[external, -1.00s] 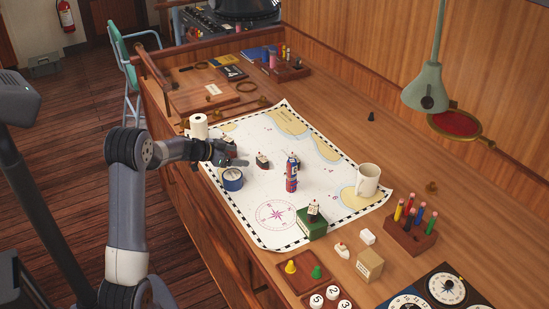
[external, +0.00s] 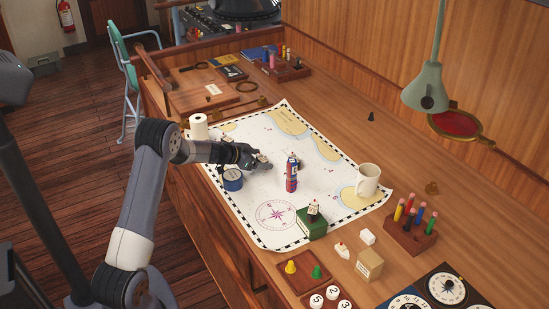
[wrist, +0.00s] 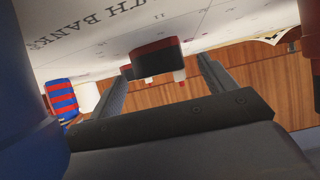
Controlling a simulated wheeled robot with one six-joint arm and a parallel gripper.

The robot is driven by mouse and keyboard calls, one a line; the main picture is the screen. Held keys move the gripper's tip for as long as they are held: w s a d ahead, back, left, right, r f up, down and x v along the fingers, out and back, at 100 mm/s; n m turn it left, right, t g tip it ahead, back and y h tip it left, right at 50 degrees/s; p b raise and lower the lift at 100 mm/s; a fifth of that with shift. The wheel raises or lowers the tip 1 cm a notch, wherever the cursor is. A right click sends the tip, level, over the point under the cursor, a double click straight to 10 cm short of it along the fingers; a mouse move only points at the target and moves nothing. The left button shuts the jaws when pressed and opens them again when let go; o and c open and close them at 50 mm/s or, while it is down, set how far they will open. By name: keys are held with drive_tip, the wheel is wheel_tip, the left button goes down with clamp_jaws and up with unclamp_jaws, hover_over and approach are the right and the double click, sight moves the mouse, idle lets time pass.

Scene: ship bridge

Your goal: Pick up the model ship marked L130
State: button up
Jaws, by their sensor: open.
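A small model ship (external: 263,157) with a dark hull and white top sits on the chart (external: 250,238), at the tip of my gripper (external: 262,167). In the wrist view my two fingers are apart, and a model ship (wrist: 153,59) with a dark and red hull shows between them, partly cut off from sight. I cannot see that the fingers touch it. No L130 mark is readable. Other model ships stand on the green box (external: 312,226) and on the desk to its right (external: 341,250).
A red and blue can (external: 292,176) stands upright just right of my gripper; it also shows in the wrist view (wrist: 63,98). A blue round tin (external: 232,181) is just below my forearm. A white mug (external: 367,180) stands farther right.

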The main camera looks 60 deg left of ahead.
drive_tip(key=c, duration=1.1)
drive_tip(key=shift+o, duration=0.2)
